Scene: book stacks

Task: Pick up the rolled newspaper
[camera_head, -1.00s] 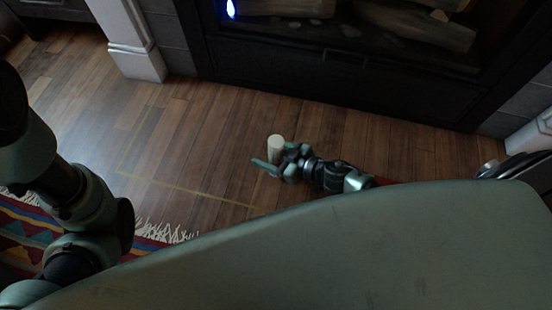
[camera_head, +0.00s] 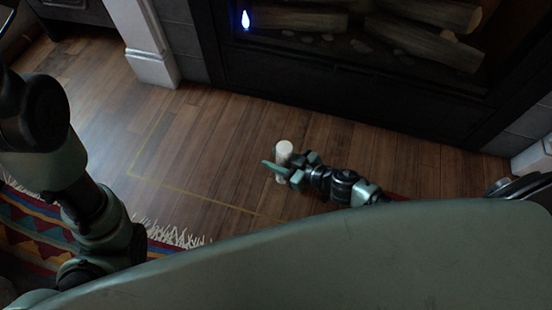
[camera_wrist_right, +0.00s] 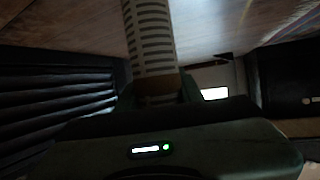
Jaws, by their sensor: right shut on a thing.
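The rolled newspaper (camera_head: 284,149) is a pale, narrow cylinder. It stands roughly upright in the head view, over the wooden floor in front of the fireplace. My right gripper (camera_head: 282,167) is shut around its middle, and a bit of the roll shows below the finger. In the right wrist view the newspaper (camera_wrist_right: 150,35), with rows of dark print, runs up from between the fingers (camera_wrist_right: 158,90). I cannot tell whether its lower end touches the floor. My left arm shows at the left of the head view, but its gripper is out of view.
The dark fireplace (camera_head: 345,75) with logs and a small blue flame stands behind. A white pillar base (camera_head: 152,66) is at its left. A thin yellow outline (camera_head: 205,199) marks the floor. A fringed, colourful rug (camera_head: 35,235) lies at lower left. Floor left of the newspaper is clear.

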